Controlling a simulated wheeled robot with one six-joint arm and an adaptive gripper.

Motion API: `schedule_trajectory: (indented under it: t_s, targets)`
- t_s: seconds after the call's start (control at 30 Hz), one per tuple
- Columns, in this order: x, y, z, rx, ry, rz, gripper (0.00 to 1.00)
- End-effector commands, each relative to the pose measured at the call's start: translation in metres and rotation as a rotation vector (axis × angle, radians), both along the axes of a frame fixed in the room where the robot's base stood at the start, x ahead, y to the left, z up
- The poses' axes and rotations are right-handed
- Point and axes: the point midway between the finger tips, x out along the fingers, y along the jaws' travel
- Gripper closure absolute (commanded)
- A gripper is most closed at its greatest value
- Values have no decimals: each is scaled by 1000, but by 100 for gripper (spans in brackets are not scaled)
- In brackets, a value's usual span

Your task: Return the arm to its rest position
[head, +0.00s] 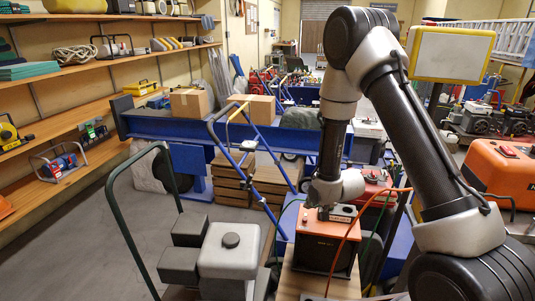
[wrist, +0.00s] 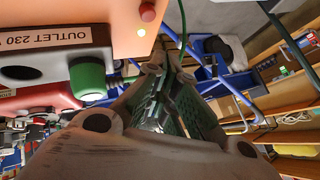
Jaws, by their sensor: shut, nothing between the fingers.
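My gripper (wrist: 172,105) shows in the wrist view with its green-padded fingers together and nothing between them. In the head view my arm reaches down to an orange-topped black box (head: 325,245); the fingers are not clear there. In the wrist view the box's orange face (wrist: 105,22) is close at the upper left, with a red button and a lit white lamp. A label reading OUTLET 230 is beside a green plug (wrist: 87,78) in a socket. A dark empty socket (wrist: 20,72) is left of it. I cannot tell whether the fingers touch the box.
A grey machine with a pale tank (head: 230,250) and green handle stands left of the box. A blue-framed cart (head: 245,150) and blue beam are behind. An orange unit (head: 500,170) is at right. Wall shelves (head: 75,125) line the left; the floor (head: 75,240) before them is clear.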

Motion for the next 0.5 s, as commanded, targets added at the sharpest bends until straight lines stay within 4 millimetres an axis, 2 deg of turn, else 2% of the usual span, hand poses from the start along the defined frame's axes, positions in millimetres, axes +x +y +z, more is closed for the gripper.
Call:
schedule_trajectory:
  t_s: [0.07,0.17,0.23,0.37,0.5]
  targets:
    - [-17,-6,-14,-62,78,39,100]
    - [-54,-18,-38,-162,235,110,100]
    - [-83,-27,-44,-226,347,169,100]
    - [-122,-43,-19,-313,501,269,100]
    - [-157,-62,34,-371,619,360,100]
